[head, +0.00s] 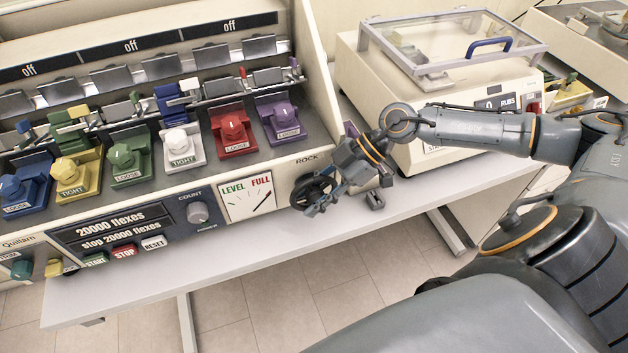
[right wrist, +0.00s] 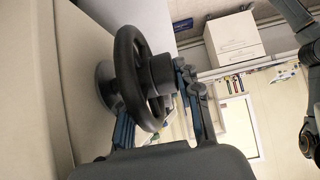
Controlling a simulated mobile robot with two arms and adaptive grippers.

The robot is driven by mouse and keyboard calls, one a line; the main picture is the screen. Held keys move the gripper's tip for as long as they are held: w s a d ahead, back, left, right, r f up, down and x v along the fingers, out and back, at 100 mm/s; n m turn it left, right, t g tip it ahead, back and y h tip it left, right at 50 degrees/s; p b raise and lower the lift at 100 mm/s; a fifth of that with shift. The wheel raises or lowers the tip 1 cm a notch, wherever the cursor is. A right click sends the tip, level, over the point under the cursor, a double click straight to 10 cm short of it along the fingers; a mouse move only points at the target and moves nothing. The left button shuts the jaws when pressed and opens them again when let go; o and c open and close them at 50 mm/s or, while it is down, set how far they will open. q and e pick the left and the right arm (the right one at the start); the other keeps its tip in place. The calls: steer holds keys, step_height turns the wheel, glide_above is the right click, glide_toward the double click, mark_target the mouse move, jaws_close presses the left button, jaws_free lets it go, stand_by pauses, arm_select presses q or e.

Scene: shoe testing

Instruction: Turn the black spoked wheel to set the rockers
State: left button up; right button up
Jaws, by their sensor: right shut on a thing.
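The black spoked wheel (head: 303,193) sits under the word ROCK at the right end of the machine's front panel. My right gripper (head: 322,203) is at the wheel from the right, shut on its rim. In the right wrist view the wheel (right wrist: 126,75) shows large, its rim between the two fingers (right wrist: 157,105), with a dark round hub in front. A dial (head: 247,196) marked LEVEL and FULL stands left of the wheel, its black needle slanting between lower left and upper right. My left gripper is out of view.
Coloured clamps, including a red one (head: 233,132) marked LOOSE, line the machine above. A display (head: 112,225) reads 20000 flexes. A second machine with a clear lid (head: 455,38) stands behind my right arm. The light table edge (head: 225,250) below is clear.

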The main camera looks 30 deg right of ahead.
steer(key=shift+s+a+g+h+p, duration=0.3)
steer(key=shift+h+p, duration=0.4)
steer(key=shift+p, duration=0.25)
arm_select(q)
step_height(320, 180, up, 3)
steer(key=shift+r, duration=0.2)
arm_select(e)
steer(key=shift+d+f, duration=0.1)
steer(key=shift+f, duration=0.15)
steer(key=o, duration=1)
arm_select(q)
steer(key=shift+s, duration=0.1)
arm_select(e)
steer(key=shift+r, duration=0.1)
